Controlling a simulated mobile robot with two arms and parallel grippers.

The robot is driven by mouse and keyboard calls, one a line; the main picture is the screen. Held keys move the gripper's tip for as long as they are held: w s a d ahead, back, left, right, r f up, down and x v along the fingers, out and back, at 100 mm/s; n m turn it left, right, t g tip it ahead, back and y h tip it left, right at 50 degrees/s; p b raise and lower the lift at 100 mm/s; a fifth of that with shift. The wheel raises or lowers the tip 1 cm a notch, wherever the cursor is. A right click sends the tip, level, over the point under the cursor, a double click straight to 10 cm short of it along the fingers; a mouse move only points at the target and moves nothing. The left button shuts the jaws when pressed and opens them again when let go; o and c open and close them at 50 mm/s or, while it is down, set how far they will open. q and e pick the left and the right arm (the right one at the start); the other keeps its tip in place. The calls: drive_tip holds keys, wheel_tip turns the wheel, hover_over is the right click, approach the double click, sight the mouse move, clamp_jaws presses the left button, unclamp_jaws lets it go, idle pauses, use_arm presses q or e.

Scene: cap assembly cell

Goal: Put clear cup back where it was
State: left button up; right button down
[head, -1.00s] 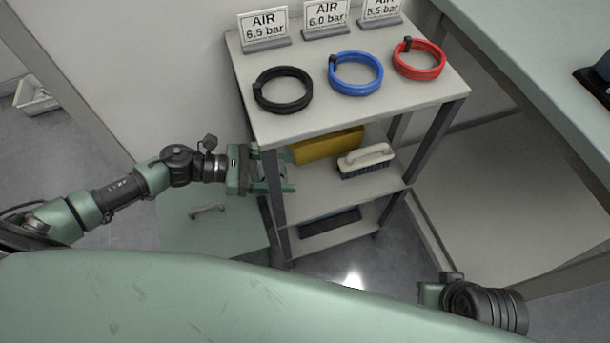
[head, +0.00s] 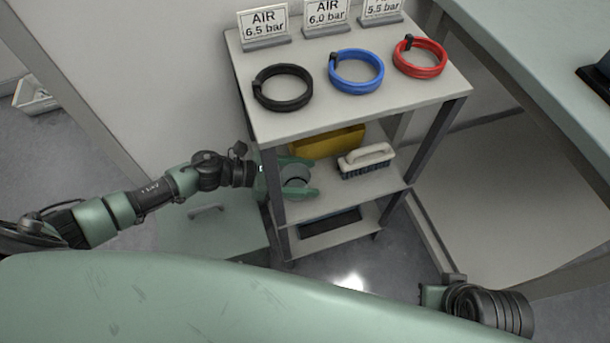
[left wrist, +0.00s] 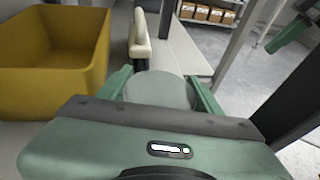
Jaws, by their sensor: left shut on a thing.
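The clear cup (head: 296,178) is between the fingers of my left gripper (head: 304,178), which is shut on it. Both are at the left side of the cart's middle shelf (head: 330,199), reaching in past the front left post. In the left wrist view, the cup (left wrist: 160,91) shows as a pale round shape between the green fingers. I cannot tell whether the cup touches the shelf. My right gripper (head: 432,295) shows only in part at the lower right, and its fingertips are not clear.
A yellow bin (head: 328,143) stands behind the cup on the same shelf, and a brush (head: 366,160) lies to its right. Black, blue and red hose coils lie on the cart top (head: 335,108). Dark cart posts (head: 272,190) stand close to my left arm.

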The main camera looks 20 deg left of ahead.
use_arm(q)
drive_tip(key=o, duration=1.2)
